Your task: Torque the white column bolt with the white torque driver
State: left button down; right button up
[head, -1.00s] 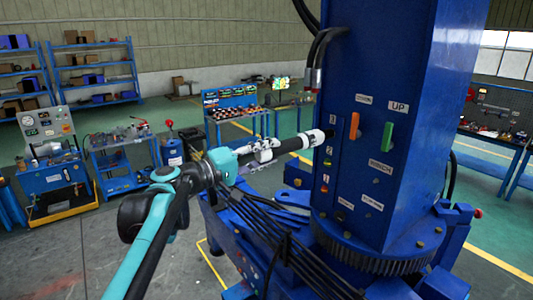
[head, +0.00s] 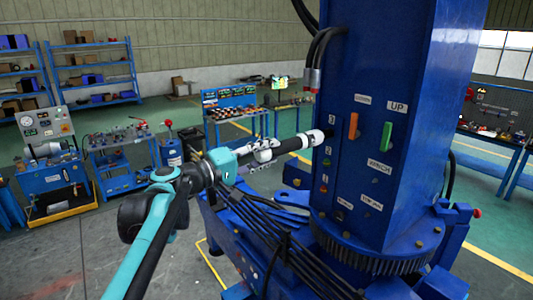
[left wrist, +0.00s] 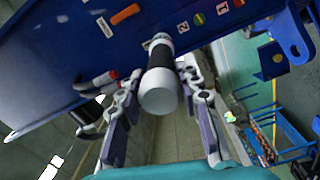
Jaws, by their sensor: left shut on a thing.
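My left gripper (head: 265,153) is shut on the torque driver (head: 291,145), a cylinder with a black middle and white ends. The driver points right, and its front end is at the left face of the blue column (head: 385,60). In the left wrist view the driver (left wrist: 160,92) lies between the two fingers, its white rear end towards the camera. A small pale fitting (left wrist: 156,42) shows at its far end against the column; I cannot tell it clearly as the white bolt. Whether the tip is seated on the bolt is hidden. My right gripper is out of view.
An orange lever (head: 353,126) and a green lever (head: 386,137) stick out of the column. Black hoses (head: 318,60) enter it above the driver. A toothed ring (head: 375,262) surrounds its base. Work tables (head: 235,112) and shelves (head: 105,75) stand farther back.

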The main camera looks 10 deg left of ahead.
aim_at(258, 155)
pick_arm(q)
jog(key=shift+a, duration=0.1)
dwell(0.6)
jog(key=shift+v, duration=2.55)
jog(key=shift+r, duration=0.15)
